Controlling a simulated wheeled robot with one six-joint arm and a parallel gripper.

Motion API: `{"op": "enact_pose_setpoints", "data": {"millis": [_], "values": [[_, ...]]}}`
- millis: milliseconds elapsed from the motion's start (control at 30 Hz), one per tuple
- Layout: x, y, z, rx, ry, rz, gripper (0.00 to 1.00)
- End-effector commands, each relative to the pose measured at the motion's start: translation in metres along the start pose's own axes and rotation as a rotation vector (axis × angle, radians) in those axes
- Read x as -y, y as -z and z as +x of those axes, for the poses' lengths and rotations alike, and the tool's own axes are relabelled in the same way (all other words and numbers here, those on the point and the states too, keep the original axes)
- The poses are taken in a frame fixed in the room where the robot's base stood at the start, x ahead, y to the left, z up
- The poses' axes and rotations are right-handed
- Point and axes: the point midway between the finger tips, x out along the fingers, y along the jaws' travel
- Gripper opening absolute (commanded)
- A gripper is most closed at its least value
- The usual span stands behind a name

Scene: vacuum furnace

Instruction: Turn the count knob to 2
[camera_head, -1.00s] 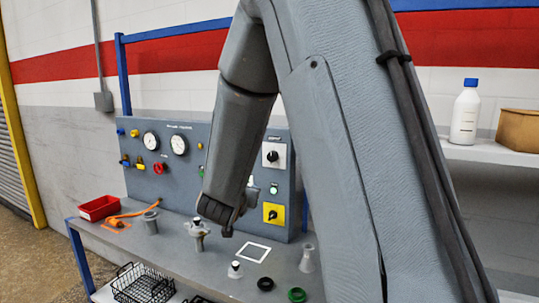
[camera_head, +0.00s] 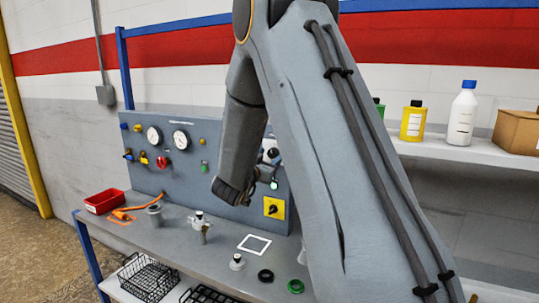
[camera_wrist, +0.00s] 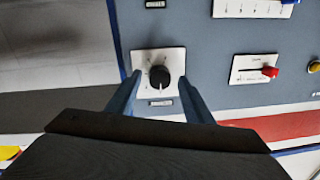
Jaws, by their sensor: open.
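A round black knob (camera_wrist: 160,77) sits on a white plate (camera_wrist: 147,61) on the grey panel, in the wrist view. Small marks surround the knob, too small to read, and I cannot tell which one it points at. My gripper (camera_wrist: 159,90) is open, with one blue-grey finger on each side of the knob. I cannot tell whether the fingers touch it. In the head view, my gripper (camera_head: 234,190) is in front of the panel, and my arm partly hides the knob's white plate (camera_head: 266,144).
The panel (camera_head: 138,180) also carries gauges (camera_head: 181,140), a red knob (camera_head: 163,162) and a black switch on a yellow plate (camera_head: 274,207). The bench below holds metal fittings (camera_head: 200,226), rings and a red bin (camera_head: 104,202). A red-handled control (camera_wrist: 269,72) shows in the wrist view.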

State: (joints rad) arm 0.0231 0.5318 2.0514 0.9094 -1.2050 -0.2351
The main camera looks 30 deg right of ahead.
Motion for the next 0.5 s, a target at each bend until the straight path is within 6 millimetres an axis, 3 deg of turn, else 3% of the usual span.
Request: {"op": "enact_pose_setpoints", "data": {"millis": [267, 500], "values": [[-0.0003, -0.0002, 0.0027, 0.000, 0.000, 0.000, 0.47], [-0.0002, -0.0002, 0.0025, 0.000, 0.000, 0.000, 0.10]]}}
